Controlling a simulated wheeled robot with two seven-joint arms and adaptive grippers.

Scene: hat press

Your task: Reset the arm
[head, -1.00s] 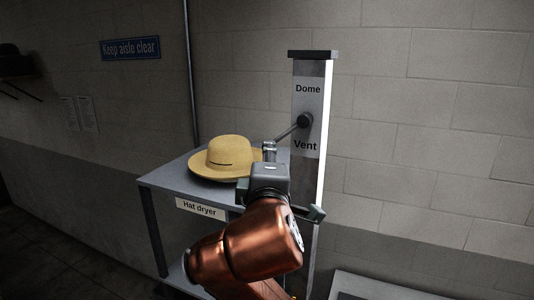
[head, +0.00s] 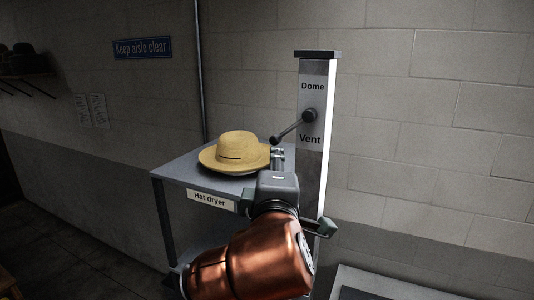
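The lever arm (head: 292,129) has a dark round pivot on the tall post (head: 311,160) between the labels "Dome" and "Vent". It slants down to the left and ends in a small dark knob. My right gripper (head: 278,155), on the copper arm in the middle, is just below and beside that knob. A small gap seems to show between them. The fingers are small and seen from behind, so their opening is unclear. My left gripper is out of view.
A straw hat (head: 236,147) rests on the grey table (head: 185,172) labelled "Hat dryer", left of my gripper. A pale-edged box (head: 385,285) stands low at right. A wall shelf (head: 30,82) holds dark hats at far left.

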